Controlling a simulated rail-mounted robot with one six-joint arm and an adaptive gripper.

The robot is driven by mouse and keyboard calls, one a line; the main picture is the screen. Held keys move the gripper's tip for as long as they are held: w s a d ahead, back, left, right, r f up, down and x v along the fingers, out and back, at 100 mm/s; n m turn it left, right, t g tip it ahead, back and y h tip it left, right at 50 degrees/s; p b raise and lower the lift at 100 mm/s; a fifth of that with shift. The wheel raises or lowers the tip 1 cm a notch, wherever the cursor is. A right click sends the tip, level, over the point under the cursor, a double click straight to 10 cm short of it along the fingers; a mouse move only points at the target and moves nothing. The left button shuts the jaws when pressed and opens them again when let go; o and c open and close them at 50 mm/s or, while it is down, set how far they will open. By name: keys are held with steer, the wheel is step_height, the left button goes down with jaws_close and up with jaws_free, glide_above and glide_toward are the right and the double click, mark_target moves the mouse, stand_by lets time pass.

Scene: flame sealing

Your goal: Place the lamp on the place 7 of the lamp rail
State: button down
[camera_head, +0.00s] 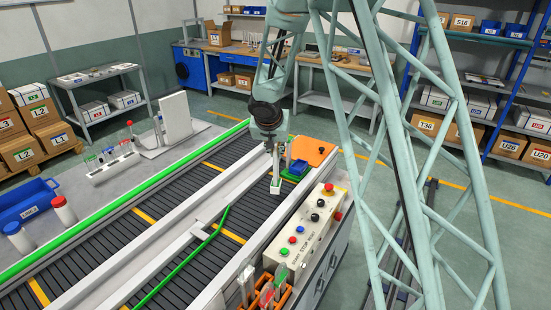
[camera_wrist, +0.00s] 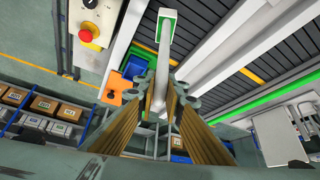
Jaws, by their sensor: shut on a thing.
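My gripper (camera_head: 274,150) hangs above the conveyor, near its right edge. It is shut on a long white piece with a green-edged, squared end, apparently the lamp (camera_head: 275,184). In the wrist view the lamp (camera_wrist: 165,28) sticks out between the fingers of my gripper (camera_wrist: 160,88), and its far end is clear of them. A white rack, possibly the lamp rail (camera_head: 113,168), lies on the grey table at left, with several small red, green and blue-marked pieces on it. Its place numbers are too small to read.
A white upright panel (camera_head: 174,118) stands behind the rack. A control box (camera_head: 302,232) with coloured buttons and an orange block (camera_head: 310,151) beside a blue tray (camera_head: 297,170) lie right of the conveyor.

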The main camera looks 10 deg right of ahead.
steer(key=shift+w, duration=0.1)
steer(key=shift+w, duration=0.2)
steer(key=shift+w+f, duration=0.1)
steer(key=shift+w, duration=0.05)
steer(key=shift+f, duration=1.65)
steer(key=shift+f+b, duration=0.15)
steer(key=shift+b, duration=0.25)
steer(key=c, duration=2.7)
jaws_free()
steer(key=shift+r+p, duration=0.2)
steer(key=shift+p, duration=0.15)
steer(key=shift+a+r, duration=0.1)
steer(key=shift+r, duration=0.15)
steer(key=shift+p+v, duration=0.3)
steer(key=shift+v, duration=5.45)
